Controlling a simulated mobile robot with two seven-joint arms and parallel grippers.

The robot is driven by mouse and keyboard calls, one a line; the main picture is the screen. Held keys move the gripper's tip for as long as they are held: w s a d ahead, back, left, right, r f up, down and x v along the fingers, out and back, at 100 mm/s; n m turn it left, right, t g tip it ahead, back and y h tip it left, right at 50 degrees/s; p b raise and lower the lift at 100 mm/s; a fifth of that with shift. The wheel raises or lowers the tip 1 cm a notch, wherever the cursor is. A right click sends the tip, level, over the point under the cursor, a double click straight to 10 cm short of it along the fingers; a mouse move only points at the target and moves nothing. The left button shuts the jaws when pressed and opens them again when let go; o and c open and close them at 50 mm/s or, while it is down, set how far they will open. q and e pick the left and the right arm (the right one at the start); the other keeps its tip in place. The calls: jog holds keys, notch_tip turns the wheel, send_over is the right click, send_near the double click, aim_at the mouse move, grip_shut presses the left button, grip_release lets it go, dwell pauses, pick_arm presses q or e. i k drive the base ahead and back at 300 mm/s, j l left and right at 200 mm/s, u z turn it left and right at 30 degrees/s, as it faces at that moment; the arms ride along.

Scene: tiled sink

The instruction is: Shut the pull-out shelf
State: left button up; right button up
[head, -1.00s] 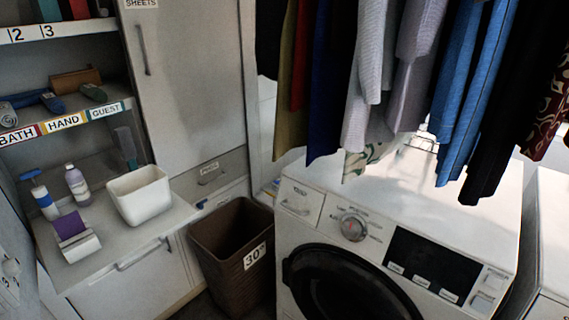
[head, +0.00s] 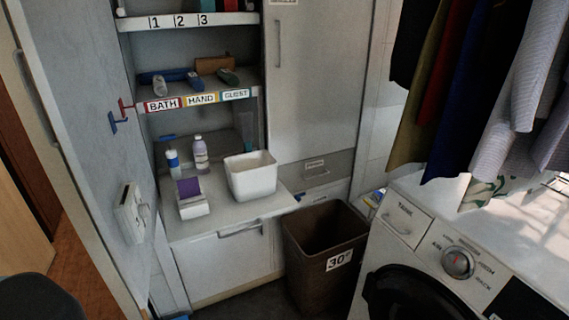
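The pull-out shelf (head: 228,213) is a pale board that juts out of the cabinet at left of centre, below the labelled shelves. On it stand a white bin (head: 251,178), a purple and white box (head: 193,200), a lilac bottle (head: 201,155) and a small white and blue bottle (head: 173,163). A handle (head: 241,230) shows just below its front edge. Neither of my grippers is in view. A dark rounded shape at the bottom left corner cannot be made out.
A brown bin (head: 325,250) marked 30 stands on the floor right of the shelf. A washing machine (head: 440,260) is at the right, with hanging clothes (head: 500,90) above it. A tall panel (head: 85,130) stands at the left. Dark floor shows in front of the cabinet.

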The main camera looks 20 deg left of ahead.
aim_at(226, 213)
jog(key=j+u, duration=0.1)
jog(key=u, duration=1.15)
